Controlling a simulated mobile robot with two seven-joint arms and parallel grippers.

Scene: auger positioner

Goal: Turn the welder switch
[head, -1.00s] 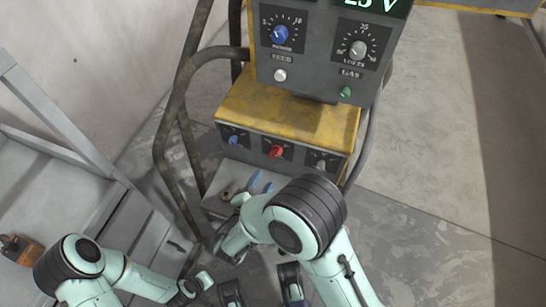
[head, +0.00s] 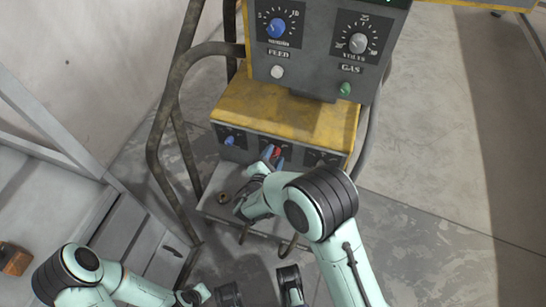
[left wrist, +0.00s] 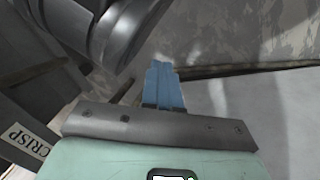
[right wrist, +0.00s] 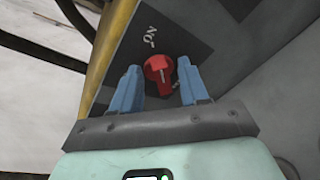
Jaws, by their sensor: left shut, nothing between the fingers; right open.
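The welder stands in the middle of the head view, with a yellow-topped lower box (head: 285,112). A red rotary switch (head: 277,150) sits on that box's front panel, between a blue knob (head: 230,141) and a dark dial. My right gripper (head: 268,156) is open at the red switch. In the right wrist view the red switch (right wrist: 159,70) lies between and just beyond the two blue fingertips (right wrist: 158,80), with an "ON" mark beside it. My left gripper (left wrist: 163,68) is shut and empty, away from the panel.
The upper panel carries a blue feed knob (head: 276,28), a grey volts knob (head: 358,43) and a green gas button (head: 345,89). Bent tube rails (head: 160,140) flank the welder. An orange-brown object (head: 15,259) lies at the lower left. Floor at right is clear.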

